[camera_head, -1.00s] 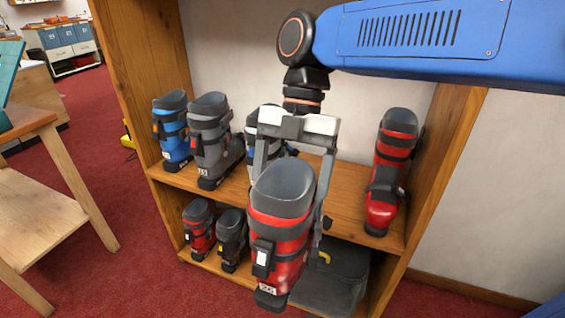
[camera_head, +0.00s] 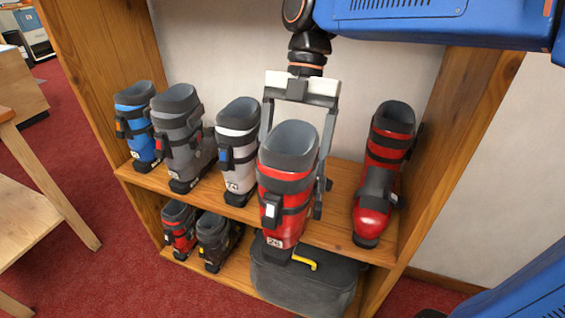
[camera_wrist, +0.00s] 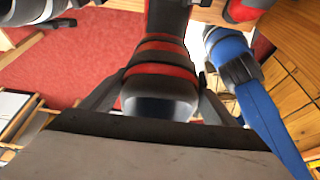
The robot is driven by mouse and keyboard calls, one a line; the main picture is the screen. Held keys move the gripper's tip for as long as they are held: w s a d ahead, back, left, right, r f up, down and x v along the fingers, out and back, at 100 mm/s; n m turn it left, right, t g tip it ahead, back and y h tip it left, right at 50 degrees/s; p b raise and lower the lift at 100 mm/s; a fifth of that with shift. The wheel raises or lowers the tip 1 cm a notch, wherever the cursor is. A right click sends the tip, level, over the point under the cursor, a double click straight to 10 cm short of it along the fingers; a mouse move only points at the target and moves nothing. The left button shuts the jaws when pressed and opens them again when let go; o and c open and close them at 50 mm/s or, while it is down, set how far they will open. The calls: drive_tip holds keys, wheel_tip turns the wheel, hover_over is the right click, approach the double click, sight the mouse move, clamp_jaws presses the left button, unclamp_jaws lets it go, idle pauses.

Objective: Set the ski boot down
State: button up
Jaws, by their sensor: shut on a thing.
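My gripper (camera_head: 295,150) is shut on a red ski boot (camera_head: 284,218) with a grey liner and a number label near its toe. In the head view the boot is upright, in front of or over the front edge of the upper shelf (camera_head: 333,228); I cannot tell whether its sole touches the shelf. In the wrist view the held boot (camera_wrist: 165,75) sits between the two fingers, its cuff close to the camera.
On the upper shelf, a blue boot (camera_head: 138,125), a grey boot (camera_head: 180,140) and a white-grey boot (camera_head: 238,150) stand left; another red boot (camera_head: 383,175) stands right. Below are a red boot (camera_head: 179,230), a dark boot (camera_head: 215,240) and a dark case (camera_head: 300,283).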

drive_tip(key=w+d+f, duration=0.1)
drive_tip(key=w+d, duration=0.1)
drive_tip(key=w, duration=0.4)
drive_tip(key=w+d+f, duration=0.2)
drive_tip(key=w+d, duration=0.1)
drive_tip(key=w, duration=0.3)
drive_tip(key=shift+f, duration=0.25)
idle(0.3)
drive_tip(key=o, duration=2.1)
drive_tip(key=shift+f, duration=0.15)
drive_tip(key=shift+v, duration=3.9)
drive_tip(key=shift+s+a, duration=0.1)
